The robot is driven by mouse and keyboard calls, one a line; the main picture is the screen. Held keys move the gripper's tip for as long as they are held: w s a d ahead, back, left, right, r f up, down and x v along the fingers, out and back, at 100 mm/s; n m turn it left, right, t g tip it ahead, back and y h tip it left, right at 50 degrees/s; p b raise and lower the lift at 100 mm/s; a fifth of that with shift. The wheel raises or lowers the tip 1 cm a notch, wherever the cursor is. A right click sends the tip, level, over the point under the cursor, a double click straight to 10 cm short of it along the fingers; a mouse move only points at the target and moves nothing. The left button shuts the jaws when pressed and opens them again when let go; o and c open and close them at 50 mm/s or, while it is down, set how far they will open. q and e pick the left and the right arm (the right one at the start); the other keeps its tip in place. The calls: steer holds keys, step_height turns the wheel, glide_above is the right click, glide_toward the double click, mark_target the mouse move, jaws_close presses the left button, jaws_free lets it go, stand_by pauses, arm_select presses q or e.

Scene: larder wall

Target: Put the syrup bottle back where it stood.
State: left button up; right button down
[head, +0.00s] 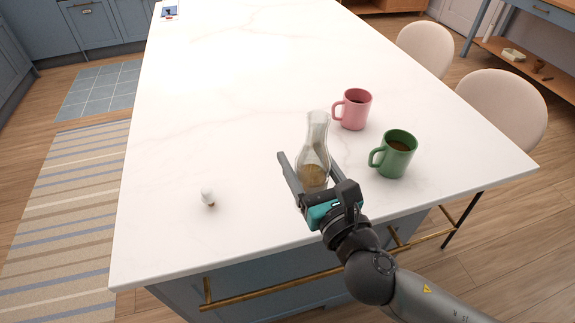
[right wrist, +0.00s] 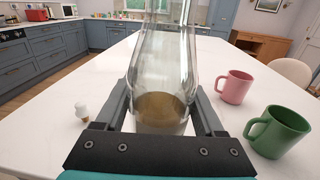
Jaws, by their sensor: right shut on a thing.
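The syrup bottle (head: 315,150) is a clear glass flask with a narrow neck and a little brown syrup in its lower part. It stands roughly upright near the front edge of the white counter. My right gripper (head: 311,176) is shut around its lower body. In the right wrist view the bottle (right wrist: 163,70) rises between the two fingers. Its base is largely hidden by the gripper, so I cannot tell whether it touches the counter. A small white stopper-like piece with a brown end (head: 208,197) lies to the left. My left gripper is not in view.
A green mug (head: 397,160) with brown liquid stands close to the right of the bottle. A pink mug (head: 355,112) stands behind it to the right.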

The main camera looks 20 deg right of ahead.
arm_select(q)
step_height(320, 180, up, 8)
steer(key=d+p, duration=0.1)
steer(key=p, duration=0.6)
arm_select(e)
steer(key=w+r+n+y, duration=0.1)
steer(key=w+r+y, duration=0.1)
steer(key=w+r, duration=1.05)
steer(key=shift+w+d+f+b, duration=0.1)
steer(key=shift+w+f+b, duration=0.25)
steer(key=shift+f+b, duration=2.35)
steer(key=shift+w+f+b, duration=0.35)
steer(key=shift+f+b, duration=0.6)
steer(key=shift+f, duration=3.45)
steer(key=shift+w+d+f+b, duration=0.1)
steer(key=shift+w+f+b, duration=0.25)
steer(key=shift+f+b, duration=2.35)
arm_select(q)
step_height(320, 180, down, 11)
steer(key=p, duration=0.2)
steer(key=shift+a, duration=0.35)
arm_select(e)
steer(key=shift+f, duration=0.75)
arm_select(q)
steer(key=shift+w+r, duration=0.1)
arm_select(e)
steer(key=shift+f, duration=0.1)
